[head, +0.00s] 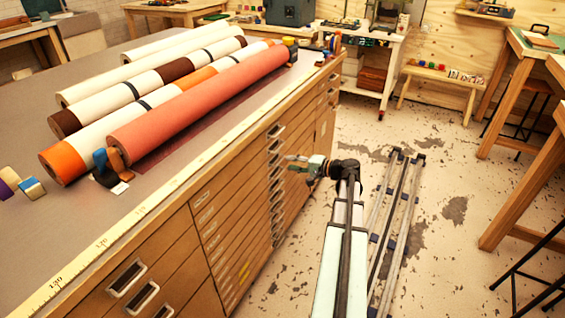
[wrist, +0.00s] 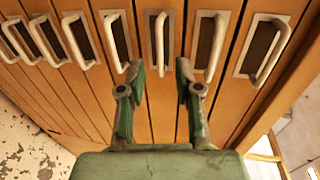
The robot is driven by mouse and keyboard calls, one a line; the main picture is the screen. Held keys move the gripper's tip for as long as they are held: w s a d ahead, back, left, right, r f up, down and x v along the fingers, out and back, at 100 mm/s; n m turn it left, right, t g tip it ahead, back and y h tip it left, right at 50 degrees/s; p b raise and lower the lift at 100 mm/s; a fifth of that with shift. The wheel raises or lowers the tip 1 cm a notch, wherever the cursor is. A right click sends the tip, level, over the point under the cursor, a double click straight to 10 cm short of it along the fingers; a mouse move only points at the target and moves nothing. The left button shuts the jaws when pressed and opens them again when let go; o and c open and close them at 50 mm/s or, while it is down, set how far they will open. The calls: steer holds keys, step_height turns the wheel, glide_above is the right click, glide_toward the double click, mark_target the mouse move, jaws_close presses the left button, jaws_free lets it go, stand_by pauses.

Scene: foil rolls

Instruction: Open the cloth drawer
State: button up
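The wooden cabinet (head: 235,225) has a stack of shallow drawers with metal pull handles (head: 277,185). All visible drawers look closed. I cannot read which one is the cloth drawer. My gripper (head: 290,164) is at the cabinet's front, beside the handle column. In the wrist view my gripper (wrist: 160,75) is open and empty. A pale handle (wrist: 161,42) on one drawer lies beyond and between the two fingertips. I cannot tell whether the fingers touch anything. Other handles (wrist: 114,40) line up to either side.
Several fabric rolls, such as the red one (head: 200,105), lie on the cabinet top (head: 110,225). A yellow measuring tape (head: 165,205) runs along its front edge. Floor rails (head: 395,215) lie to the right. A bench (head: 440,80) and stools stand farther off.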

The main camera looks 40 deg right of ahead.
steer(key=shift+x, duration=2.45)
jaws_close()
